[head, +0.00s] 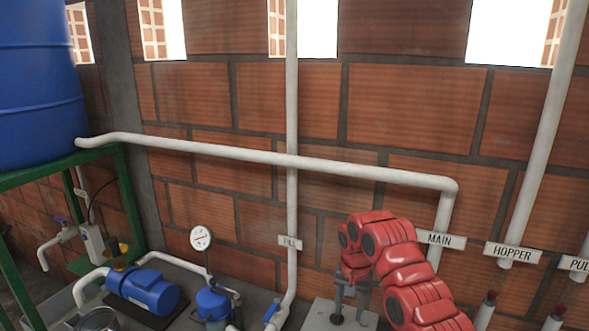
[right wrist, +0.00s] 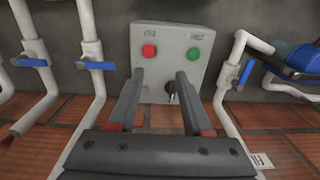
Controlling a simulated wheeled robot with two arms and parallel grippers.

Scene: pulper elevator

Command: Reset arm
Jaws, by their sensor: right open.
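My red right arm comes in from the lower right in the head view. Its gripper (head: 350,305) points down over a grey control box (head: 318,313). In the right wrist view the two dark fingers of the gripper (right wrist: 159,80) are apart, with nothing between them. The control box (right wrist: 155,40) is straight ahead, with a red button (right wrist: 149,51), a green button (right wrist: 194,55) and a dark switch (right wrist: 171,90) low on its face. The right finger covers part of the box near the switch. I cannot tell whether the fingers touch the box. My left gripper is out of view.
White pipes with blue valve handles (right wrist: 95,65) flank the box. A blue pump (head: 143,290), a pressure gauge (head: 201,238) and a blue tank (head: 38,90) on a green frame stand left. Labelled pipes, MAIN (head: 440,239) and HOPPER (head: 512,252), run along the brick wall.

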